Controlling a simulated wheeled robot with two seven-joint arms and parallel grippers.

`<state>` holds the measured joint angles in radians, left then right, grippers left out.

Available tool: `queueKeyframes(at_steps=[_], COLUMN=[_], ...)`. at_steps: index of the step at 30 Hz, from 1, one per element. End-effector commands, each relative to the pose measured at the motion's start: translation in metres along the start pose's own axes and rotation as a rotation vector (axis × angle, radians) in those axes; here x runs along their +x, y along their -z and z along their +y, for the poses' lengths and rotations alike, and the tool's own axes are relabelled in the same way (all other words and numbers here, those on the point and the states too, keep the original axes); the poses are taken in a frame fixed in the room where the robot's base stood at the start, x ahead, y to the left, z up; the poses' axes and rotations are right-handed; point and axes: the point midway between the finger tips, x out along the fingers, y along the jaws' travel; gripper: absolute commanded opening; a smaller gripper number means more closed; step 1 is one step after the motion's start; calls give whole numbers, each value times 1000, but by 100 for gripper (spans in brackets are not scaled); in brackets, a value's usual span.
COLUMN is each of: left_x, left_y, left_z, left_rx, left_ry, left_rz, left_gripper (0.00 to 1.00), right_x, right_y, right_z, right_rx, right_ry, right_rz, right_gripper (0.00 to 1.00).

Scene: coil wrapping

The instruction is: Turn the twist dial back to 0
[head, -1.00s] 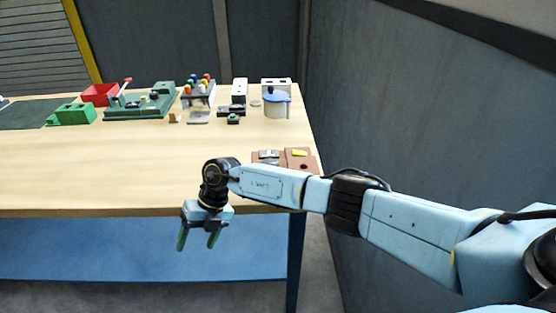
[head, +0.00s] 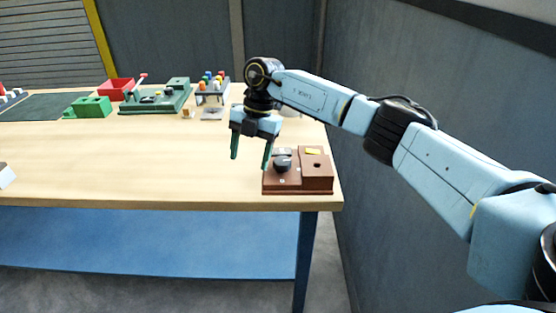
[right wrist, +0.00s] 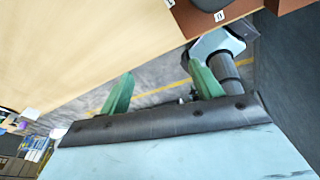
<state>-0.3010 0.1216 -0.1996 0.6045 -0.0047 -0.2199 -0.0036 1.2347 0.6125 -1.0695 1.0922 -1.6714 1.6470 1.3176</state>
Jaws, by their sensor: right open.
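The twist dial (head: 283,163) is a dark round knob on a brown box (head: 318,183) near the table's front right corner. The brown box also shows at the top of the right wrist view (right wrist: 190,22), with the dark knob (right wrist: 212,4) cut off by the edge and small white labels beside it. My right gripper (head: 251,158) is open and empty, with green fingers pointing down. In the head view its fingers appear just left of the dial, apart from it. The dial's setting is too small to read. My left gripper is not in view.
A green block (head: 92,107), a red bin (head: 116,89), a green fixture (head: 155,98) and a rack with coloured tops (head: 212,92) stand along the table's back. The table's middle (head: 150,155) is clear. A grey wall (head: 430,130) stands to the right.

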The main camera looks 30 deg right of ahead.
Motion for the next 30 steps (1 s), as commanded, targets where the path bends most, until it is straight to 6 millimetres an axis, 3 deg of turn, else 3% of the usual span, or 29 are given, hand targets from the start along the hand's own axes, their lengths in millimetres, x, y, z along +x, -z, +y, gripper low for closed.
queueKeyframes(at_steps=[1,6,9,12,17,30], left_x=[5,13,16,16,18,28], left_y=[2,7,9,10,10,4], left_z=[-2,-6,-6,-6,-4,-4], left_rx=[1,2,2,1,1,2], left_ry=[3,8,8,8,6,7], left_rz=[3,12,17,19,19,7], left_gripper=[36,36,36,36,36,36], right_x=[-19,-76,-98,-106,-89,-5], right_y=[-8,-26,-32,-34,-39,-61], right_z=[-4,-23,-33,-38,-42,-53], right_rx=[58,277,375,422,434,431], right_ry=[13,56,66,71,74,73], right_rz=[-48,-194,-253,-279,-283,-282], right_gripper=[64,64,64,64,64,64])
